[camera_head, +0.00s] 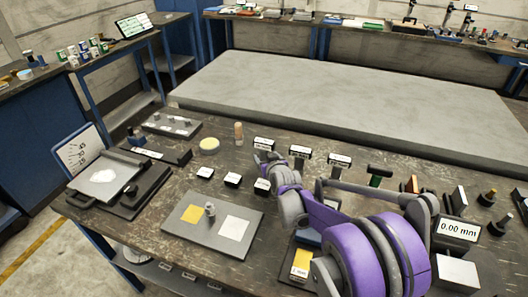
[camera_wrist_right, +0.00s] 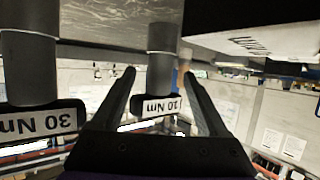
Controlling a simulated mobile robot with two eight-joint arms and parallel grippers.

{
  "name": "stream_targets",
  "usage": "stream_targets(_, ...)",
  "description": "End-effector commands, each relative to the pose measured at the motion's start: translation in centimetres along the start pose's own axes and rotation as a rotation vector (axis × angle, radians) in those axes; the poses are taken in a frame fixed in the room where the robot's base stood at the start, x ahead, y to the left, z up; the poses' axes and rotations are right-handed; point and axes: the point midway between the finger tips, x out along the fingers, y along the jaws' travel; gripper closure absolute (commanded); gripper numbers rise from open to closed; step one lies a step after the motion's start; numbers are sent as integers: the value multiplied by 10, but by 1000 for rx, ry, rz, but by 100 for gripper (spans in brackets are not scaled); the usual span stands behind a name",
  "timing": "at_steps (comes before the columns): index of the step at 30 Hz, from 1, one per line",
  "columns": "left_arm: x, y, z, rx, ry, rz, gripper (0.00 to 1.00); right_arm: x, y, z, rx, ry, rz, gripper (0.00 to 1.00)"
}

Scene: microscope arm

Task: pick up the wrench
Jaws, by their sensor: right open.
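Several dark upright posts bear white torque labels. In the head view they stand in a row behind my right gripper (camera_head: 267,164), with labels at the left (camera_head: 263,142), middle (camera_head: 300,151) and right (camera_head: 340,160). My right gripper is open. In the wrist view, which is upside down, its two fingers (camera_wrist_right: 158,74) lie either side of a dark cylinder with a label (camera_wrist_right: 157,107) that seems to read 10 Nm. Gaps show on both sides. A 30 Nm post (camera_wrist_right: 28,65) is to the left. I cannot tell which item is the wrench. My left gripper is out of view.
A grey plate with yellow and white squares (camera_head: 183,226) lies at the front of the workbench. Small white-topped blocks (camera_head: 205,173) sit near the gripper. A green-handled tool (camera_head: 376,180) and a 0.00 mm display (camera_head: 458,229) are to the right.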

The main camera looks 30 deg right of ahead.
Motion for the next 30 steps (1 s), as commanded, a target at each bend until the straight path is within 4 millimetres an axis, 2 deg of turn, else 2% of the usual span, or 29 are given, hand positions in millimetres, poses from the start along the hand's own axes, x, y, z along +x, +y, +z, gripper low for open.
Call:
stream_targets(3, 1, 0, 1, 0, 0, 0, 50, 20, 0, -3, -1, 0, 0, 23)
stream_targets(6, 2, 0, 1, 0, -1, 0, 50, 32, 0, -2, -2, 0, 1, 23)
stream_targets(15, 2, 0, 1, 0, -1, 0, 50, 36, 0, -3, -1, 0, 2, 23)
stream_targets(17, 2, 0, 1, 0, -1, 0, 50, 36, 0, -3, -1, 0, 2, 32)
stream_targets(28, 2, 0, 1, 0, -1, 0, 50, 36, 0, -3, -1, 0, 2, 99)
stream_targets(30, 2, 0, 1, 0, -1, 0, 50, 36, 0, -3, -1, 0, 2, 100)
